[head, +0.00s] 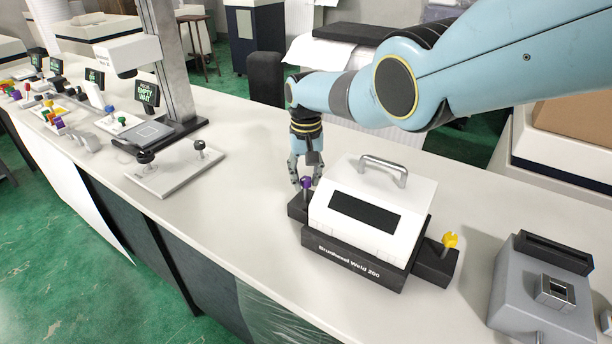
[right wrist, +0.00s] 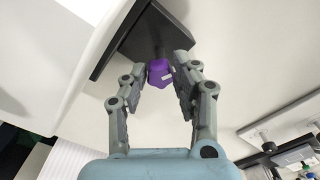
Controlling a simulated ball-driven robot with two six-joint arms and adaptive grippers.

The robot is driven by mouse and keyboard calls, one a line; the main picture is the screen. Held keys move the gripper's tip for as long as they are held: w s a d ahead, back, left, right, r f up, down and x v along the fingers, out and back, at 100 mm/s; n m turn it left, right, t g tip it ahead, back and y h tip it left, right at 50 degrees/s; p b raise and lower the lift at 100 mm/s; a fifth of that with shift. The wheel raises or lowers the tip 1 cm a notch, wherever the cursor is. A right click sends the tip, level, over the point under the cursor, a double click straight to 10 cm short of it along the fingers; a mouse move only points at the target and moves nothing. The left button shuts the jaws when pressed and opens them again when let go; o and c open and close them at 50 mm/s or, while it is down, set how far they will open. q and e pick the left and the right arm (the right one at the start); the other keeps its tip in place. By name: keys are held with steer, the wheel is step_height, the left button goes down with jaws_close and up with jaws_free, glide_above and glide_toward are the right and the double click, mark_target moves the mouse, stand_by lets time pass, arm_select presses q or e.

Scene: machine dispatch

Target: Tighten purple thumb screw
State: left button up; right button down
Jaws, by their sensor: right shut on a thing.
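The purple thumb screw (head: 306,182) stands on the left end of the black base of the white machine labelled "Brushend Weld 200" (head: 372,198). My right gripper (head: 301,181) reaches down over that end from behind. In the right wrist view, the purple screw head (right wrist: 160,73) sits between the two fingertips (right wrist: 160,70), and the gripper is shut on it. A yellow thumb screw (head: 450,240) stands on the right end of the same base. My left gripper is not in view.
A grey device (head: 545,290) stands on the table to the right. A plate with black knobs (head: 175,170) and a stand with a column (head: 175,70) are to the left. Several small coloured parts lie farther left. Bare table lies left of the machine.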

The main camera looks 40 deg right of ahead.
steer(key=m, duration=0.4)
steer(key=shift+m, duration=0.3)
steer(key=m, duration=0.3)
steer(key=shift+m, duration=0.3)
steer(key=m, duration=0.7)
steer(key=shift+w, duration=0.1)
steer(key=c, duration=1)
jaws_free()
steer(key=shift+r, duration=0.15)
